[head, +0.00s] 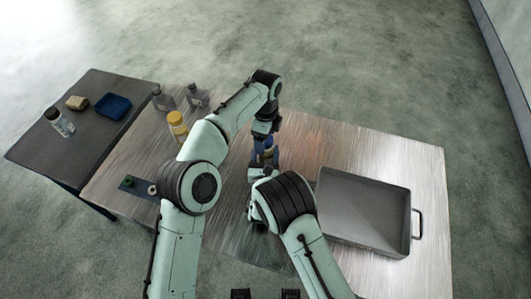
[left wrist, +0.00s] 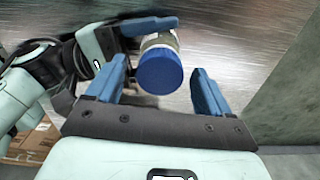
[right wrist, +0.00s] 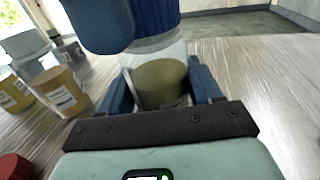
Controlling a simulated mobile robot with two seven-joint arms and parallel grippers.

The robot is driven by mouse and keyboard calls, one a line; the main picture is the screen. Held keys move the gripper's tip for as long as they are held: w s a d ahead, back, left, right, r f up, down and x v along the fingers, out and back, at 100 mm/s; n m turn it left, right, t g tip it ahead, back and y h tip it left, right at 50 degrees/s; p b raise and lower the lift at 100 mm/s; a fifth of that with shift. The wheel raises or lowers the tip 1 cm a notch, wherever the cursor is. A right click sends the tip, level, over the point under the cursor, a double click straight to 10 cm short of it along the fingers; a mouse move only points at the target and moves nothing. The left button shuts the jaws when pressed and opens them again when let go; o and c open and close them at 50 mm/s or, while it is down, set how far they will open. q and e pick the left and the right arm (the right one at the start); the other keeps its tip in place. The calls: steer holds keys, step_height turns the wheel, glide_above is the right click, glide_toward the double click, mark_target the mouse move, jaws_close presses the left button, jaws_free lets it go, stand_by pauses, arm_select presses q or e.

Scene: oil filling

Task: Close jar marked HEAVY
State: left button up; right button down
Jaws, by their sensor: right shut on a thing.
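A clear jar (right wrist: 160,82) with olive-yellow contents stands upright between the fingers of my right gripper (right wrist: 163,88), which is shut on it. A blue ribbed lid (left wrist: 160,72) sits on top of the jar; I cannot tell whether it is tight. My left gripper (left wrist: 163,85) is open, with its blue fingers spaced apart on either side of the lid as seen in its wrist view. One left finger also hangs close to the lid in the right wrist view. In the head view my arms largely hide the jar. No HEAVY marking is readable.
A grey metal tray (head: 331,184) fills the right of the table. Yellow-topped jar (head: 177,126), grey bottles (head: 197,97) and a dark blue mat (head: 139,188) with small caps are at left.

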arm_select(q)
steer(key=shift+r, duration=3.8)
arm_select(e)
steer(key=shift+c, duration=0.6)
jaws_free()
steer(key=shift+s, duration=0.1)
arm_select(q)
steer(key=f+b, duration=0.2)
steer(key=f, duration=0.1)
steer(key=shift+s+f, duration=0.15)
steer(key=shift+s, duration=0.25)
arm_select(e)
steer(key=s, duration=0.8)
steer(key=s+a, duration=0.1)
steer(key=s, duration=0.3)
arm_select(q)
steer(key=shift+f, duration=0.1)
arm_select(e)
steer(key=shift+s, duration=0.6)
